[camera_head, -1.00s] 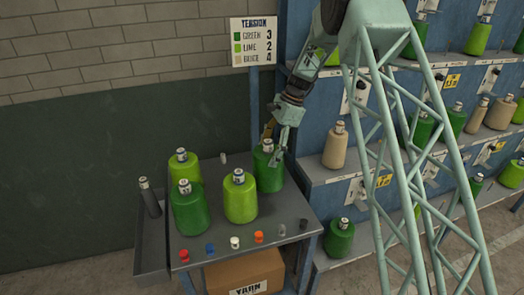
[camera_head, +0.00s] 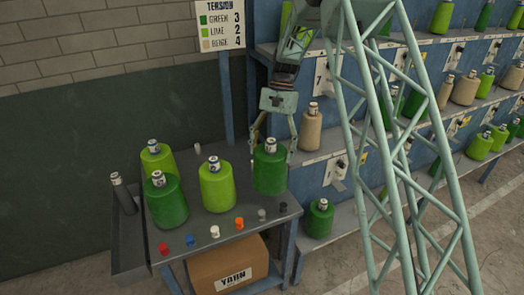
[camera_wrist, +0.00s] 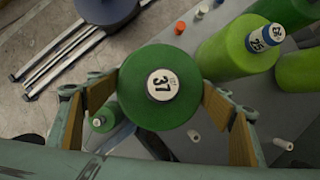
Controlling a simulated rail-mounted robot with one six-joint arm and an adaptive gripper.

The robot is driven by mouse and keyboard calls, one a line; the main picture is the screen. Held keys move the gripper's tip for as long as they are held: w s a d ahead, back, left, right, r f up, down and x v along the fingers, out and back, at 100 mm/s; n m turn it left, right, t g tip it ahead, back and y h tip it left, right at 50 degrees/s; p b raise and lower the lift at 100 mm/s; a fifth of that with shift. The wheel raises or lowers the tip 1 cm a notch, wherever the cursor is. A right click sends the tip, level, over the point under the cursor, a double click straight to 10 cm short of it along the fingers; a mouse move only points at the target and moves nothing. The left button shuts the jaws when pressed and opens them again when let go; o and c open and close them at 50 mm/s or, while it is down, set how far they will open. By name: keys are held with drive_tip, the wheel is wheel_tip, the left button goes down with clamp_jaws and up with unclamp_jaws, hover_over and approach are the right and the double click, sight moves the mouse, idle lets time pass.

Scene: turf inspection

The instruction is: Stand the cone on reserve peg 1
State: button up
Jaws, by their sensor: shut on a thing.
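A dark green cone (camera_head: 270,172) with a numbered white top is between the fingers of my gripper (camera_head: 271,150), at the table's right side. In the wrist view the cone (camera_wrist: 135,100) is seen from above, with a finger on each side of it; my gripper (camera_wrist: 158,100) is shut on it. Its underside and any gap below it are hidden. I cannot tell which peg is reserve peg 1.
Two lime cones (camera_head: 216,188) and another dark green cone (camera_head: 166,203) stand on the grey table (camera_head: 205,232), left of the held cone. Small coloured pieces line its front edge. A yarn box (camera_head: 222,262) sits below. Blue racks (camera_head: 320,150) with several cones rise at right.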

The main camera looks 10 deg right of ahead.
drive_tip(key=s+d+n+h+b, duration=0.1)
drive_tip(key=s+d+n+h, duration=0.1)
drive_tip(key=s+d+n, duration=0.4)
drive_tip(key=shift+s+d+r+g+b, duration=0.35)
drive_tip(key=shift+s+d+b, duration=0.1)
drive_tip(key=shift+s, duration=0.1)
